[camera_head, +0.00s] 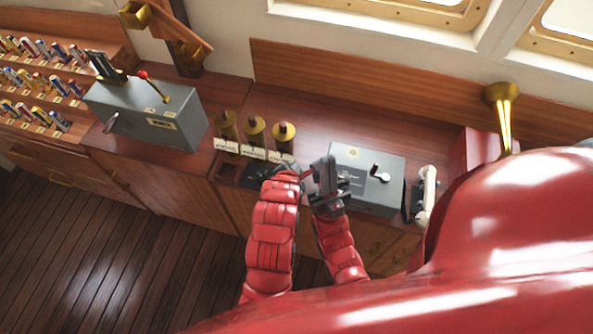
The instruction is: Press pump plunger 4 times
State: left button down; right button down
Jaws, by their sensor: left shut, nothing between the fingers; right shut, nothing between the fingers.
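Three brass cylinders stand in a row on the wooden counter: a left one (227,125), a middle one (255,130) and a right one (283,137). Each has a dark knob on top and a white label in front. I cannot tell for sure which part is the pump plunger. My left gripper (287,171) is shut and empty, low in front of the right cylinder, over a dark plate at the counter's front edge. My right gripper (323,170) is shut and empty, close to its right. The two grippers overlap and hide what lies beneath them.
A grey box with a small crank (368,178) stands just right of my grippers, with a white handset (428,188) beyond it. A grey lever box (148,112) stands at the left. A brass horn (503,105) rises at the right. Counter behind the cylinders is clear.

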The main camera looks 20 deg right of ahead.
dwell(0.8)
pick_arm(q)
jog(key=shift+f+b, duration=0.4)
